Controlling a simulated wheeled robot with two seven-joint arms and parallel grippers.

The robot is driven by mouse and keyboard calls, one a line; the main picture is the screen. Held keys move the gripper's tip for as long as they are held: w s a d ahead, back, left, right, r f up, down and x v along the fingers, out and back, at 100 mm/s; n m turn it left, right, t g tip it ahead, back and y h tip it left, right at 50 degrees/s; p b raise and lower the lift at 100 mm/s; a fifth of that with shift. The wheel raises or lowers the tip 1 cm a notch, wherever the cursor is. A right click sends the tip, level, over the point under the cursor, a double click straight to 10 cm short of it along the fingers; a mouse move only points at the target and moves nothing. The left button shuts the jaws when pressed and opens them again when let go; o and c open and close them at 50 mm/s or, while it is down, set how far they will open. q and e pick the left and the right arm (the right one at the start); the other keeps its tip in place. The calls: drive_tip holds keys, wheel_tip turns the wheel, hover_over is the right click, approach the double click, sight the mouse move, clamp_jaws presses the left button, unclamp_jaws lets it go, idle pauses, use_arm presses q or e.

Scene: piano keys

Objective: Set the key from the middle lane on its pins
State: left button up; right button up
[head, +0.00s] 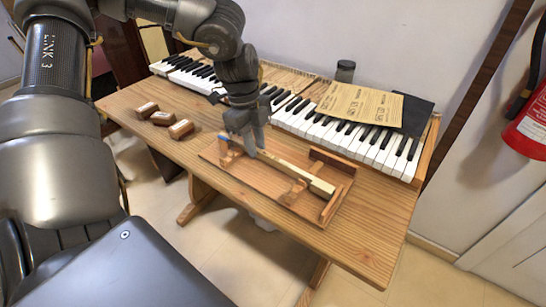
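A long pale wooden key (292,170) with a white front end lies in a shallow wooden tray (240,172) on the table. It slants from under my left gripper down to the right. My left gripper (246,150) points down over the key's far left end, with its fingers at or very near it. I cannot tell whether they are closed on it. The piano keyboard (330,128) runs along the back of the table. Part of it is hidden behind my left arm, and I cannot make out the pins. My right gripper is not in view.
Several small wooden blocks (162,118) sit on the table (370,225) left of the tray. A printed paper sheet (360,103) and a dark sheet cover the back right of the keyboard. A small dark jar (345,71) stands behind. The table's front right is clear.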

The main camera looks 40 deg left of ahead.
use_arm(q)
clamp_jaws()
drive_tip(key=shift+r, duration=0.1)
drive_tip(key=shift+r+p, duration=0.9)
drive_tip(key=shift+r, duration=0.75)
drive_tip(key=shift+r, duration=0.1)
drive_tip(key=shift+r+p, duration=1.5)
drive_tip(key=shift+r, duration=0.9)
drive_tip(key=shift+r, duration=0.1)
